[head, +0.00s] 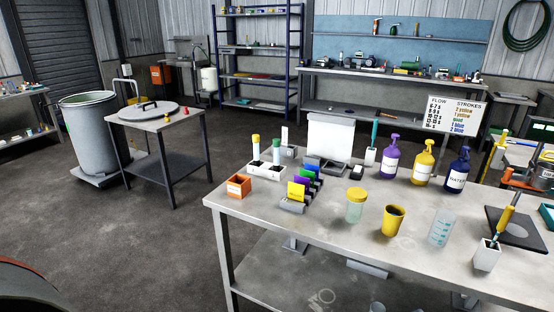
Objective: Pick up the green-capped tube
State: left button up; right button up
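The green-capped tube (277,153) stands upright in a small white rack (262,176) near the far left part of the workbench (318,233). Its cap is green and a pale body shows below; its lower end is hidden in the rack. A yellow-capped tube (256,149) stands just left of it in the same rack. Neither of my grippers shows in the head view.
An orange box (238,186) and coloured cards (297,192) stand before the rack. A yellow-lidded jar (355,208), yellow cup (392,221), clear beaker (440,231) and pump bottles (423,163) stand farther right. Left of the workbench, a side table (146,122) stands across open floor.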

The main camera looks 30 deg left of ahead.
aim_at(276, 141)
jog(key=i+j, duration=0.15)
jog(key=j, duration=0.2)
jog(key=i+j, duration=0.1)
jog(key=j, duration=0.3)
jog(key=i+j, duration=0.15)
jog(key=j, duration=0.2)
jog(key=i+j, duration=0.15)
jog(key=j, duration=0.2)
jog(key=i+j, duration=0.1)
jog(key=j, duration=0.25)
